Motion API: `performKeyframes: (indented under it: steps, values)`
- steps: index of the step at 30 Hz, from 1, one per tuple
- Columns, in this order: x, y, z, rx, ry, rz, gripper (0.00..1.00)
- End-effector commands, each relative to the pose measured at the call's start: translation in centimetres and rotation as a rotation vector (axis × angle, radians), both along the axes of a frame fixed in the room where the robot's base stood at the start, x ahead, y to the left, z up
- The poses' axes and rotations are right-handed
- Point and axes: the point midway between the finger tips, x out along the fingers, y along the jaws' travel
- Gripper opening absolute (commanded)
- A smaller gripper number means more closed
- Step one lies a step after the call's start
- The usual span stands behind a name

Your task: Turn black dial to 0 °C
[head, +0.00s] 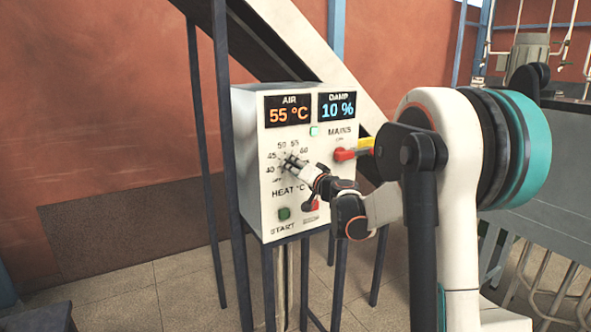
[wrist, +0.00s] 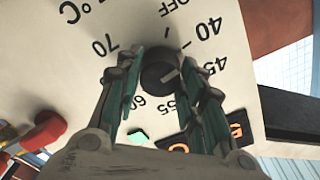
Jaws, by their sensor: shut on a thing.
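The AIR display (head: 289,110) reads 55 °C.
The control box (head: 254,215) stands on dark legs. The DAMP display (head: 338,106) reads 10 %. A red and yellow MAINS switch (head: 346,154) is close to my arm on the right. A green START button (head: 284,213) and a red button (head: 311,206) are below the dial.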

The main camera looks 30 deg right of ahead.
Motion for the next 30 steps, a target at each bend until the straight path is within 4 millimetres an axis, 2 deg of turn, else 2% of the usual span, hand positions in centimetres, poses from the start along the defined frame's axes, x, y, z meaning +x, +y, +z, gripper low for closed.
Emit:
performKeyframes:
  steps: [18, 30]
  values:
    - [-0.06, 0.07, -0.17, -0.549, -0.018, 0.002, 0.12]
    - [-0.06, 0.06, -0.16, -0.730, -0.024, 0.002, 0.12]
